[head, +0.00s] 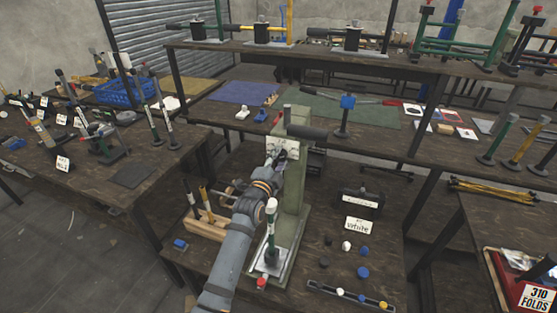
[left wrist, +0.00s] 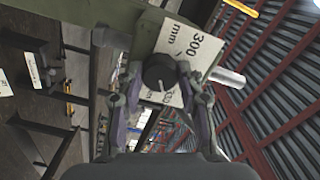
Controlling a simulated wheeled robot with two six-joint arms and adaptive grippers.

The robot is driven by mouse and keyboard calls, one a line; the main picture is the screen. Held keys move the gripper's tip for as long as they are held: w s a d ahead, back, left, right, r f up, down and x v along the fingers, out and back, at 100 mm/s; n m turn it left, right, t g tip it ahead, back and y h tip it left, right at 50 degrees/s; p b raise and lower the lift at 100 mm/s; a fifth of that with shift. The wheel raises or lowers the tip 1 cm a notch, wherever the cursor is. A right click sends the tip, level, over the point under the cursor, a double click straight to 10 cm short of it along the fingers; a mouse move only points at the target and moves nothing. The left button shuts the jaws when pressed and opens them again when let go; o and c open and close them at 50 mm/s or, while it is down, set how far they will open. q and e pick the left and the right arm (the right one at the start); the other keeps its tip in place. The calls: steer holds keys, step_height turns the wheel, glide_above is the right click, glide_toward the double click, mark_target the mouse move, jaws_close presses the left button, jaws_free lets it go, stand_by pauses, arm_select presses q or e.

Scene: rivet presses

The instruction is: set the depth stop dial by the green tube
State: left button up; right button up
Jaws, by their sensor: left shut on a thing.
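The depth stop dial (left wrist: 158,72) is a dark round knob on a white plate marked "300 mm" (left wrist: 190,44) in the left wrist view. In the head view the plate (head: 272,146) sits high on the pale green press (head: 293,190). My left gripper (left wrist: 160,88) is shut on the dial, one finger on each side; in the head view the gripper (head: 276,158) covers most of the knob. An upright tube with dark green and white bands (head: 270,222) stands at the press foot, beside my forearm. The dial's exact setting is unclear. My right gripper is out of view.
A wooden block with upright handles (head: 205,225) stands left of my arm. To the right are a black box (head: 360,200), a "white" card (head: 358,225) and several small knobs (head: 347,246). A loaded bench (head: 370,125) runs behind the press.

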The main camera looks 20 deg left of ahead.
arm_select(q)
steer(key=shift+f, duration=0.15)
steer(key=o, duration=1.2)
steer(key=shift+s, duration=0.1)
steer(key=s, duration=1.2)
steer(key=shift+a, duration=0.2)
steer(key=shift+w, duration=0.1)
